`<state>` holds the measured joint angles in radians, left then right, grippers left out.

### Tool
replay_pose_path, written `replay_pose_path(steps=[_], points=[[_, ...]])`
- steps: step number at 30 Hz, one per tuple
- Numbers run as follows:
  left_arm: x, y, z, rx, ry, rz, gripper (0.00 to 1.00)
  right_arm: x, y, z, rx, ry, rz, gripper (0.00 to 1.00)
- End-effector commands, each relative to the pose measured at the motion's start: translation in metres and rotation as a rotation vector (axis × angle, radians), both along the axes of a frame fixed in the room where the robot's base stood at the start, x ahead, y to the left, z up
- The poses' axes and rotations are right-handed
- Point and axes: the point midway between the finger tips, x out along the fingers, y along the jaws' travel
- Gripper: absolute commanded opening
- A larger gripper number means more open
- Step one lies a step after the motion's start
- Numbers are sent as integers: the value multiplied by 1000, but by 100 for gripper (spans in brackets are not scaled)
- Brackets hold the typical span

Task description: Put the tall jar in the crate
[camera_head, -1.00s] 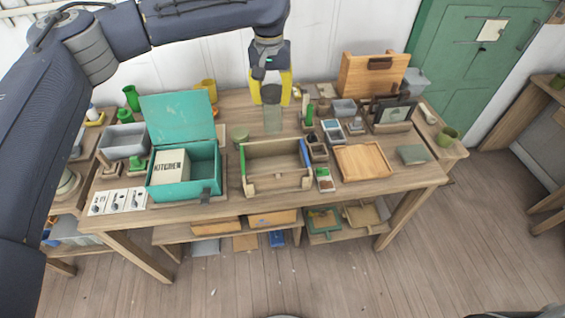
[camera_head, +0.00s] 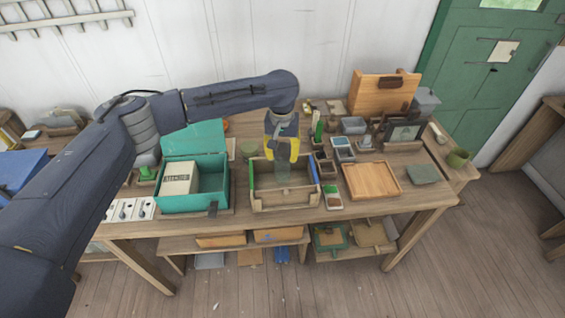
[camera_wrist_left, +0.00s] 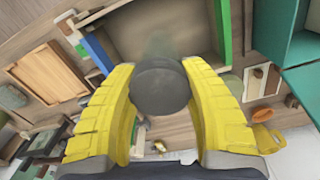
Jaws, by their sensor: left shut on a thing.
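The tall jar (camera_head: 283,174) is a pale, see-through cylinder and shows upright in the head view. Its round dark grey lid (camera_wrist_left: 160,88) faces the left wrist camera. My left gripper (camera_head: 282,154) has its yellow fingers shut on the jar's top, one on each side. The crate (camera_head: 287,202) is an open wooden box with a green left side and a blue right side. The jar overlaps the crate's inside in the head view; I cannot tell whether its base touches the floor. The crate's inside (camera_wrist_left: 175,28) also shows beyond the lid. My right gripper is not in view.
A teal open-lidded box (camera_head: 190,203) holding a cream block stands left of the crate. A wooden tray (camera_head: 371,180) lies to the right. Small dark pots (camera_head: 325,166) and a seed packet (camera_head: 333,197) stand close by the crate's right side.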

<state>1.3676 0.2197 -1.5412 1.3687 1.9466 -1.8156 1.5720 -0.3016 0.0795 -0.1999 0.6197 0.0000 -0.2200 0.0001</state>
Motion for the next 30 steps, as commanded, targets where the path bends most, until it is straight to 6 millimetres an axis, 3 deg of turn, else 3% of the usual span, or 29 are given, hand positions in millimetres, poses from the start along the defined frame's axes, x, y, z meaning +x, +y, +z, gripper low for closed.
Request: replay_pose_path(steps=[12, 25, 26, 30], points=[[-1, 0, -40, 0, 2, 0, 8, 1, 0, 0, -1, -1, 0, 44], [0, 0, -45, 0, 1, 0, 8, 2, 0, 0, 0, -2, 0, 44], [0, 0, -45, 0, 1, 0, 47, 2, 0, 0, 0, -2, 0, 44], [0, 0, -45, 0, 1, 0, 63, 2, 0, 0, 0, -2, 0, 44]])
